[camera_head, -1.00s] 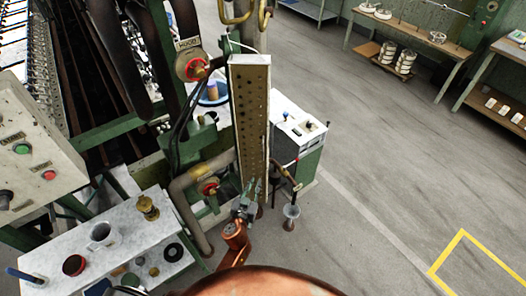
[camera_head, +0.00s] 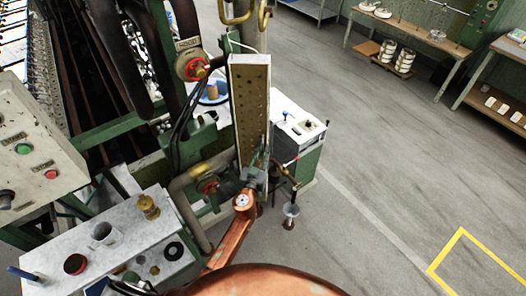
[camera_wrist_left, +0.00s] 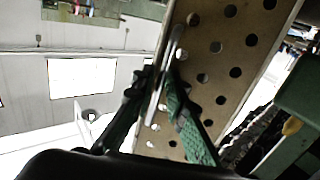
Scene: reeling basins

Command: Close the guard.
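The guard (camera_head: 256,105) is a tall perforated tan panel with a pale frame, standing upright at the machine's right side in the head view. Its perforated face also fills the middle of the left wrist view (camera_wrist_left: 222,55). My left gripper (camera_head: 258,165) is at the lower part of the guard. In the left wrist view, its two fingers (camera_wrist_left: 160,75) come together on either side of a slim metal bar (camera_wrist_left: 176,45) along the guard's edge and appear shut on it. The exact contact is partly hidden by the fingers. My right gripper is not in view.
A control box (camera_head: 40,150) with buttons and a pale bench (camera_head: 125,245) with cups stand at the left. Pipes and a red valve (camera_head: 192,67) are left of the guard. A white-topped cabinet (camera_head: 300,125) stands behind it. The floor to the right is open.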

